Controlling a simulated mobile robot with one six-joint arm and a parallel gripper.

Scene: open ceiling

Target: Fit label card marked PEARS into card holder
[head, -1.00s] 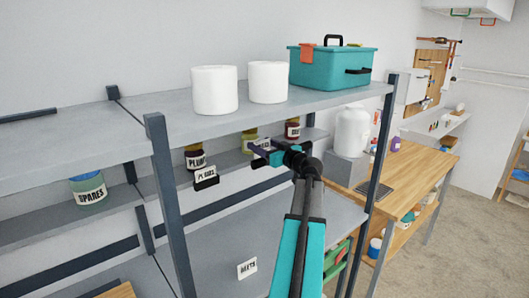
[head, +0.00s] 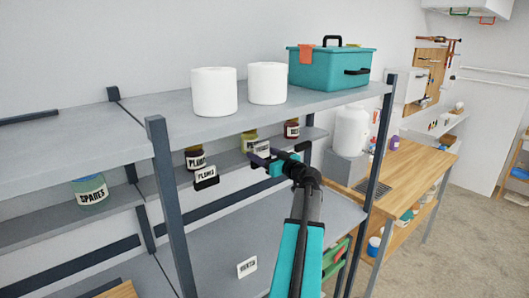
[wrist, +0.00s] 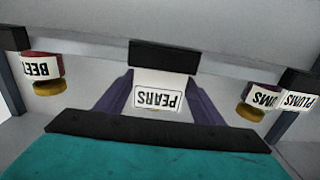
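The white PEARS card (wrist: 158,95) is upside down in the wrist view, between the two purple fingers of my gripper (wrist: 163,92). The fingers flank its side edges, and I read them as shut on it. A black card holder (wrist: 165,57) lies directly beyond the card's far edge; I cannot tell whether the card is seated in it. In the head view, my gripper (head: 262,158) is at the middle shelf's front edge, below a yellowish jar (head: 249,139). A bit of white card shows at the fingertips, and the holder there is mostly hidden.
A PLUMS card stands in a black holder (head: 206,178) to the left. PLUMS (head: 195,158) and dark red (head: 291,129) jars stand on the shelf. A loose card (head: 246,268) lies on the lower shelf. Uprights (head: 172,205) and the upper shelf (head: 250,108) bound the space.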

